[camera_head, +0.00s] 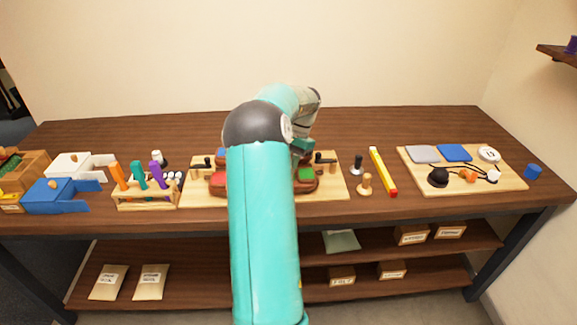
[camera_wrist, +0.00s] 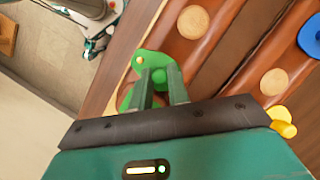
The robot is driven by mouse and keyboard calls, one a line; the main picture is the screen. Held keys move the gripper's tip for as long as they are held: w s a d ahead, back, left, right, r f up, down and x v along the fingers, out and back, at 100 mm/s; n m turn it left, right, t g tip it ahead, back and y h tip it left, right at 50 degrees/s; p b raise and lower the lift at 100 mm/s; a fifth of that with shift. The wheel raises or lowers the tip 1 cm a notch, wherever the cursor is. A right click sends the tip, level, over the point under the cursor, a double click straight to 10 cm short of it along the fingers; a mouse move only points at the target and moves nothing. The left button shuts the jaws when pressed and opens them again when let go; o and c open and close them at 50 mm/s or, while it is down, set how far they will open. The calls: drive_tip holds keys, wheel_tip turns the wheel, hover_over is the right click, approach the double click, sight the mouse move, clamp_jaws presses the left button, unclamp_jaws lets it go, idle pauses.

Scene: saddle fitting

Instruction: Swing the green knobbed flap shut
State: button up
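The green knobbed flap (camera_wrist: 150,62) shows in the wrist view at the edge of the brown saddle (camera_wrist: 219,45), with a small tan dot near its left side. My gripper (camera_wrist: 160,78) is right at it. Its two dark green fingers are apart, with green flap or knob showing between their tips. Whether they touch it, I cannot tell. Part of the flap is hidden behind the fingers. In the camera_head view my arm covers the middle of the saddle (camera_head: 308,186), and a green patch (camera_head: 306,174) shows on its right part.
Tan discs (camera_wrist: 193,22) lie on the saddle, with a blue piece (camera_wrist: 312,36) and a yellow piece (camera_wrist: 283,122) at the right. On the bench stand a tool rack (camera_head: 146,201), a blue box (camera_head: 50,195) and a wooden board (camera_head: 470,184) with small parts.

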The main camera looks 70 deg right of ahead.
drive_tip(key=o, duration=0.4)
drive_tip(key=shift+r, duration=0.1)
drive_tip(key=shift+v, duration=6.85)
